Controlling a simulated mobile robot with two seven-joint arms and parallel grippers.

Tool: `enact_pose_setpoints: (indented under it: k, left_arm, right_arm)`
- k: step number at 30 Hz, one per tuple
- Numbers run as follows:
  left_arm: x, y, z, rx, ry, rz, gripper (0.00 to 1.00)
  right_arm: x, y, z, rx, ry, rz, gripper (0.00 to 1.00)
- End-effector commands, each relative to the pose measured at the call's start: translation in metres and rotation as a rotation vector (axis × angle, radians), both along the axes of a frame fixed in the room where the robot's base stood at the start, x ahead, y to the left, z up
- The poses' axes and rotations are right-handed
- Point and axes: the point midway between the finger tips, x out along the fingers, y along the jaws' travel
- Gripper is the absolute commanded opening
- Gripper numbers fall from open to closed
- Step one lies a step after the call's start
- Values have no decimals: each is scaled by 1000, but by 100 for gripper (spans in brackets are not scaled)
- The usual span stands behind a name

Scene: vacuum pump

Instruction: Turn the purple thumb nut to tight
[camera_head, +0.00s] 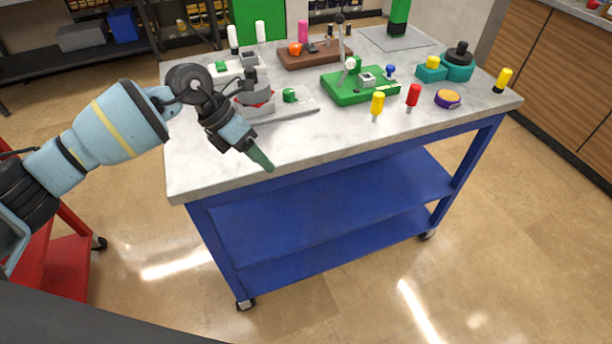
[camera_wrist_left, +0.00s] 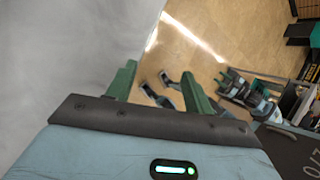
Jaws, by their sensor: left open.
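A small round purple part with an orange top (camera_head: 447,98) sits at the front right of the table top; I take it for the purple thumb nut. It stands apart from the other items, and its marking is too small to read. My left gripper (camera_head: 262,158) is near the front left edge of the table, well to the left of the purple part, and touches nothing. In the left wrist view its two green fingers (camera_wrist_left: 160,78) are spread and nothing is between them.
The pale table (camera_head: 225,172) has a blue frame. A yellow-topped peg (camera_head: 377,102) and a red one (camera_head: 413,95) stand left of the purple part. A green fixture (camera_head: 345,92), teal parts (camera_head: 458,66) and a grey fixture (camera_head: 290,112) are farther back. The front left is clear.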

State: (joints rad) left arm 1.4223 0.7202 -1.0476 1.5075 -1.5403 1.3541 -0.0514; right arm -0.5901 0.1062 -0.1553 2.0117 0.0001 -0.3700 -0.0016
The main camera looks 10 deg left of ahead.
Motion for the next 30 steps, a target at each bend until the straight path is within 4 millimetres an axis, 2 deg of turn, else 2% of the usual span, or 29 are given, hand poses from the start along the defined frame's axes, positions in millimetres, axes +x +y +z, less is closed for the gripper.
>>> enact_pose_setpoints:
  k: [8, 18, 24, 30]
  left_arm:
    - [-14, -46, -7, -185, 6, 5, 52]
    - [-31, -95, -6, -419, 28, 45, 52]
    - [-36, -108, -2, -490, 36, 65, 52]
    - [-37, -110, -2, -505, 38, 69, 52]
  right_arm:
    - [0, 0, 0, 0, 0, 0, 36]
    - [0, 0, 0, 0, 1, 0, 36]
    - [-1, 0, 0, 0, 1, 0, 36]
    - [-1, 0, 0, 0, 2, 0, 36]
